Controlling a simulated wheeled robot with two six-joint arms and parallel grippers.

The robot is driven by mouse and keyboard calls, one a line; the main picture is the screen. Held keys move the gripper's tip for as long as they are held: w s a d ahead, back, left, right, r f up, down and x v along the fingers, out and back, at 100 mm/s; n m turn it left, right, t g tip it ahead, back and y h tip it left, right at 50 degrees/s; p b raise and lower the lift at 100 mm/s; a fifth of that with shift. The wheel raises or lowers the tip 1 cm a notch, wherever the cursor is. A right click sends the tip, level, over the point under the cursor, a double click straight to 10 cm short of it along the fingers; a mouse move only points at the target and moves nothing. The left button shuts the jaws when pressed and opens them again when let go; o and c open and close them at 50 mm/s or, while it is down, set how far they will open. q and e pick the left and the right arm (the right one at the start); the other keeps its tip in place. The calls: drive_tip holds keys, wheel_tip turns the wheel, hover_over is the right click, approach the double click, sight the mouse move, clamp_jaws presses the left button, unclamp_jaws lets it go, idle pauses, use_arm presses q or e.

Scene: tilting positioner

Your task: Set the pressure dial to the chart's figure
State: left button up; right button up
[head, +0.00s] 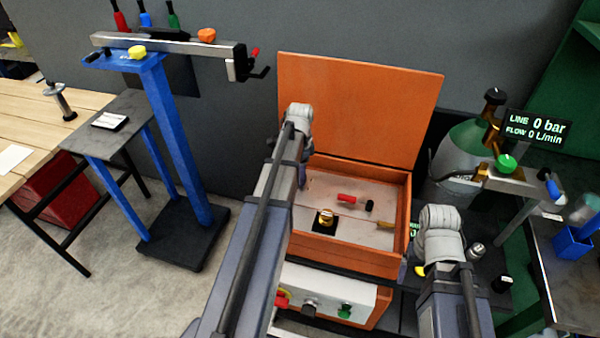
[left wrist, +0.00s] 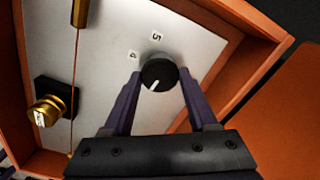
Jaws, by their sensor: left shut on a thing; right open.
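In the left wrist view, a round black dial knob (left wrist: 159,75) with a white pointer line sits on a pale panel (left wrist: 110,35). Its line points down and slightly left. The figures 5 and 4 show above and left of it. My left gripper (left wrist: 157,84) is shut on the knob, one finger on each side. In the head view the left arm hides this gripper and the knob. A black display (head: 538,127) reads LINE 0 bar and FLOW 0 L/min. My right arm is at the lower right; its fingers are hidden. I cannot identify the chart.
The open orange box (head: 390,250) surrounds the panel, its lid (head: 360,100) raised behind. A brass fitting (head: 326,218) and a red handle (head: 347,198) are on the panel. A green-topped cylinder (head: 462,150) stands right. A blue stand (head: 180,145) and wooden table (head: 30,110) are left.

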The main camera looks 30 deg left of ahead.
use_arm(q)
drive_tip(key=n, duration=0.4)
drive_tip(key=shift+n, duration=0.4)
drive_tip(key=n, duration=0.5)
drive_tip(key=shift+a, duration=0.1)
drive_tip(key=n, duration=0.5)
drive_tip(key=shift+n, duration=0.4)
drive_tip(key=n, duration=0.4)
drive_tip(key=shift+a, duration=0.1)
drive_tip(key=shift+n, duration=0.3)
drive_tip(key=o, duration=1.4)
drive_tip(key=shift+c, duration=0.2)
